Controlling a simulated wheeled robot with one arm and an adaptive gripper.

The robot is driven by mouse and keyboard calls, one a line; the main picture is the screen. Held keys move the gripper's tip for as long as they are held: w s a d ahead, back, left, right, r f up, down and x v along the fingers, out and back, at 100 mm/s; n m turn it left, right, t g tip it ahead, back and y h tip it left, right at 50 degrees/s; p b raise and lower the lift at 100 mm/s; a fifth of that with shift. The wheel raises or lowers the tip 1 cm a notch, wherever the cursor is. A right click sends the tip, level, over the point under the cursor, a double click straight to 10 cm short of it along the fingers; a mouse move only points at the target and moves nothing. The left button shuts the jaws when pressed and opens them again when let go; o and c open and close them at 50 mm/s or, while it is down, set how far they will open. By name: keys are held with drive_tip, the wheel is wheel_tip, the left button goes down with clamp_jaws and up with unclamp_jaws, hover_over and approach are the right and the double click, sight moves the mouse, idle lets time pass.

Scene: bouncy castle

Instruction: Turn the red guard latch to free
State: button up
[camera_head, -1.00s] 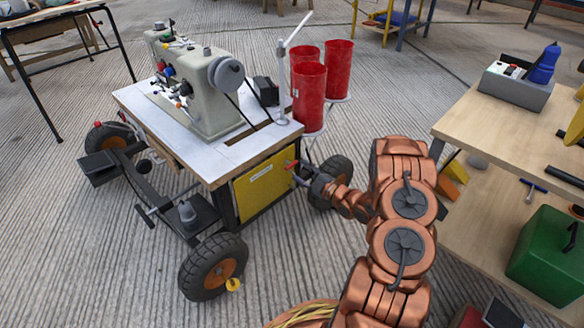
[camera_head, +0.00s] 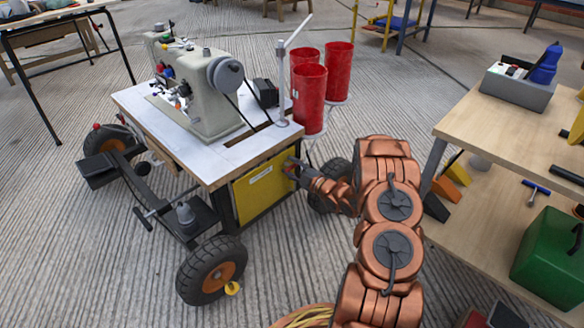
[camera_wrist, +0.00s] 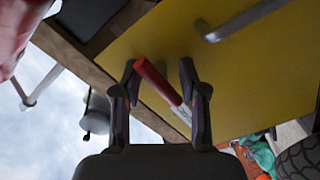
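The red guard latch (camera_wrist: 155,80) is a red-sleeved lever on the yellow panel (camera_wrist: 130,40) of the sewing machine stand. In the wrist view it lies slanted between the two fingers of my gripper (camera_wrist: 159,72). The fingers are apart, one on each side of the latch. The upper end of the red sleeve is close to the left fingertip; I cannot tell whether they touch. In the head view the yellow panel (camera_head: 262,188) faces my arm. My gripper (camera_head: 294,168) is at its right edge and hides most of the latch.
A bent metal handle (camera_wrist: 235,22) sticks out from the yellow panel. The sewing machine (camera_head: 200,90) stands on the white tabletop (camera_head: 215,160), with red cups (camera_head: 309,100) beside it. Wheels (camera_head: 212,270) flank the stand. A wooden workbench (camera_head: 500,130) is at the right.

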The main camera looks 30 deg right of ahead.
clamp_jaws()
drive_tip(key=shift+r+m+p, duration=0.15)
drive_tip(key=shift+m+p, duration=0.15)
drive_tip(key=shift+p, duration=0.3)
drive_tip(key=m+p, duration=0.3)
drive_tip(key=shift+d+r+p, duration=0.1)
drive_tip(key=shift+r+p, duration=0.05)
drive_tip(key=shift+p, duration=0.15)
drive_tip(key=m+p, duration=0.3)
drive_tip(key=shift+m, duration=0.3)
drive_tip(key=m+p, duration=0.2)
drive_tip(key=m, duration=0.1)
drive_tip(key=shift+f+m, duration=0.2)
drive_tip(key=shift+m, duration=0.1)
drive_tip(key=m+p, duration=0.1)
drive_tip(key=m, duration=0.2)
drive_tip(key=shift+f+m+p, duration=0.1)
drive_tip(key=shift+m+p, duration=0.2)
drive_tip(key=shift+p, duration=0.1)
drive_tip(key=shift+m+p, duration=0.35)
drive_tip(key=shift+m, duration=1.25)
drive_tip(key=shift+m, duration=0.3)
